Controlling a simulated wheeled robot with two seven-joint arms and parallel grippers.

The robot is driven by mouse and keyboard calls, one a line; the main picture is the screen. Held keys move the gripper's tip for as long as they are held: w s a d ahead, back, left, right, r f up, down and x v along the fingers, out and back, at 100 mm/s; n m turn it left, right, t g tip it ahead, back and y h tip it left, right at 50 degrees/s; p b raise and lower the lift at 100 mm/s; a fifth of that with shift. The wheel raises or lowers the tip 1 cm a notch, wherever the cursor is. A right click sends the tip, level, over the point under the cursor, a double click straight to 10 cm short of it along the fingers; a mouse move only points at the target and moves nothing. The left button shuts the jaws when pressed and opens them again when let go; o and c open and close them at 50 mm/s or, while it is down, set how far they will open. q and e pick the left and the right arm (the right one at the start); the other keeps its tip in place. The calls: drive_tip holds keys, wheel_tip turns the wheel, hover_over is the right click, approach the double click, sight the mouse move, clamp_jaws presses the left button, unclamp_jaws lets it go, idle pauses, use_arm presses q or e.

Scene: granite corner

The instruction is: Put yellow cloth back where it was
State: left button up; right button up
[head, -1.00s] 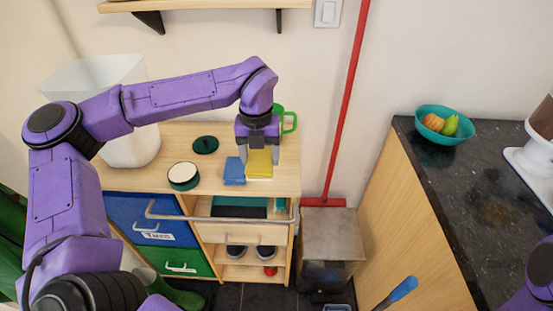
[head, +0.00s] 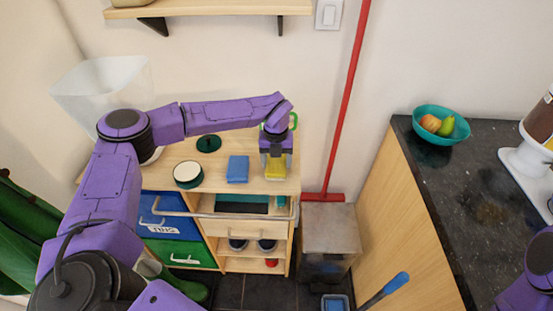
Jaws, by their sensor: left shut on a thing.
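The yellow cloth (head: 276,170) is at the right end of the light wooden cabinet's top (head: 215,177). My left gripper (head: 276,158) points down and is shut on the yellow cloth. I cannot tell whether the cloth touches the top or hangs just above it. A blue cloth (head: 238,169) lies on the top to the left of the gripper, apart from the yellow one. My right arm shows only as a purple link at the lower right; its gripper is out of view.
A green mug (head: 293,122) is partly hidden behind my left wrist. A round white-topped tin (head: 188,175) and dark green lid (head: 208,143) stand left on the cabinet top. A metal rail (head: 220,214) runs along its front. A red broom (head: 347,100) leans right.

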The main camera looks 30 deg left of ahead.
sight(276, 162)
use_arm(q)
drive_tip(key=o, duration=1)
wheel_tip(276, 162, up, 12)
drive_tip(key=b, duration=0.2)
drive_tip(key=shift+a, duration=0.1)
